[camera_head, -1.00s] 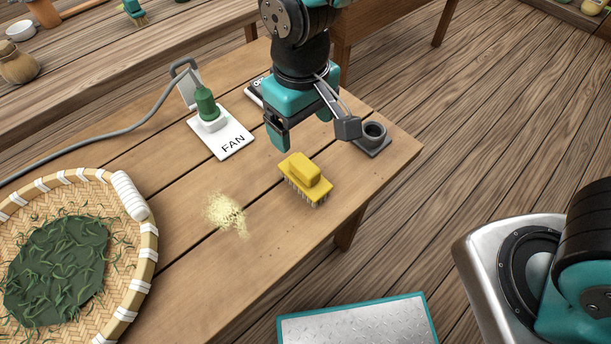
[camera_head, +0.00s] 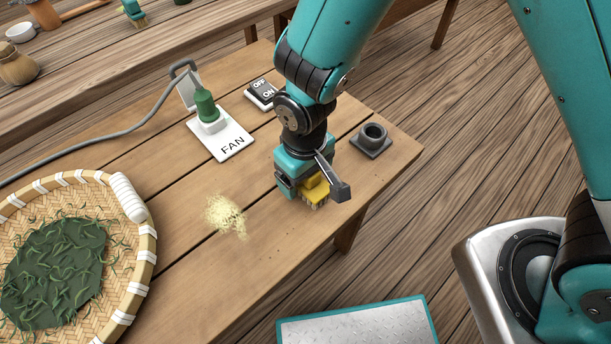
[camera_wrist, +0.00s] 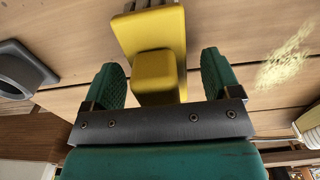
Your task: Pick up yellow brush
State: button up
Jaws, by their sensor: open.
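The yellow brush (camera_head: 316,188) lies on the wooden table, bristles down, partly hidden by my gripper in the head view. My gripper (camera_head: 310,192) is right over it, pointing down. In the wrist view the yellow brush (camera_wrist: 154,60) shows its raised block handle between the two green fingers of my gripper (camera_wrist: 160,80). The fingers are open, one on each side of the handle, with a gap visible on both sides.
A pale yellow powder patch (camera_head: 226,215) lies left of the brush. A FAN card (camera_head: 232,147) with a green plug (camera_head: 206,104), an ON/OFF switch (camera_head: 262,93) and a dark grey holder (camera_head: 372,138) stand around. A woven tray (camera_head: 148,255) of leaves is at left.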

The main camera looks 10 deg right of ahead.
jog(key=c, duration=1.1)
jog(key=shift+r, duration=0.1)
notch_tip(320, 180, up, 20)
jog(key=shift+p, duration=0.75)
